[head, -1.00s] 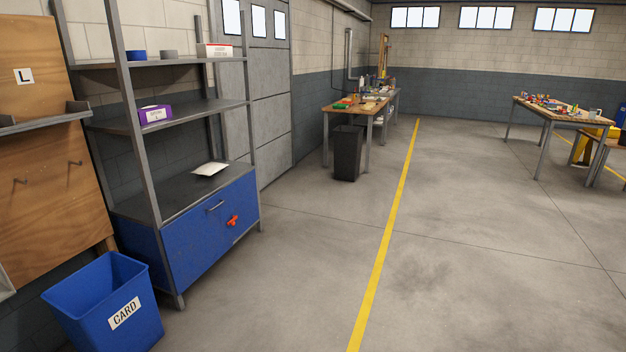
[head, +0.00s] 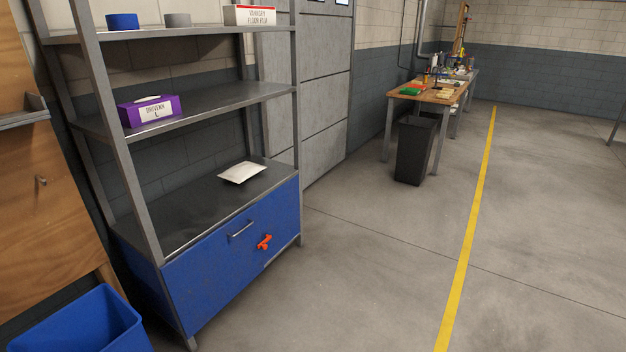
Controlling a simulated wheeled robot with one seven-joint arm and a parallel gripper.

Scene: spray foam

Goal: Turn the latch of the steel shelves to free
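The steel shelves (head: 228,106) stand at the left against the wall, with grey posts and open boards above a blue front panel (head: 200,289). The orange-red latch (head: 264,242) sits on the right part of that panel. It appears tilted, but its exact setting is too small to tell. A grey bar handle (head: 241,229) is just left of and above the latch. My gripper is not in view, and nothing touches the latch.
A blue bin (head: 82,322) stands at the lower left, beside the shelves. A black bin (head: 415,150) stands before a wooden workbench (head: 434,94) farther back. A white packet (head: 242,172) lies on the lowest shelf. Open floor (head: 380,260) lies right of the shelves.

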